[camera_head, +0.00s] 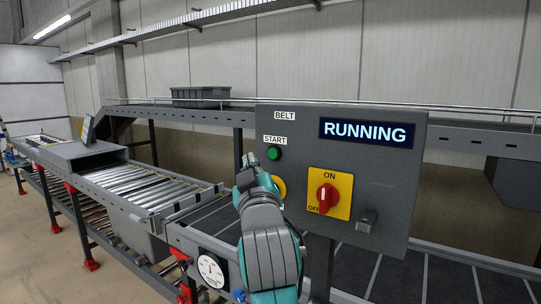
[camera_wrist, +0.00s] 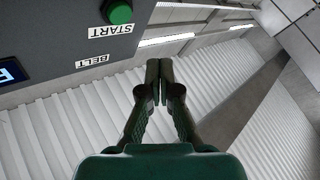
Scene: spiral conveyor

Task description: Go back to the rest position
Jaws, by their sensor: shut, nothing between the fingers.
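My gripper (camera_head: 249,160) is raised in front of the left part of the grey control panel (camera_head: 380,165) in the head view. In the wrist view my gripper (camera_wrist: 159,66) has its fingers shut together with nothing between them. The green START button (camera_head: 274,153) is just right of the fingertips in the head view, and it also shows in the wrist view (camera_wrist: 119,11), apart from the fingers. The panel display (camera_head: 366,133) reads RUNNING. The red rotary switch (camera_head: 327,197) sits on a yellow plate with its handle upright toward ON. A yellow part behind my gripper is mostly hidden.
A roller conveyor (camera_head: 150,190) with red feet runs off to the left. A dark belt (camera_head: 440,280) runs below the panel. A grey crate (camera_head: 200,97) sits on the upper conveyor at the back. A round gauge (camera_head: 211,271) is at the near conveyor edge. Floor at lower left is clear.

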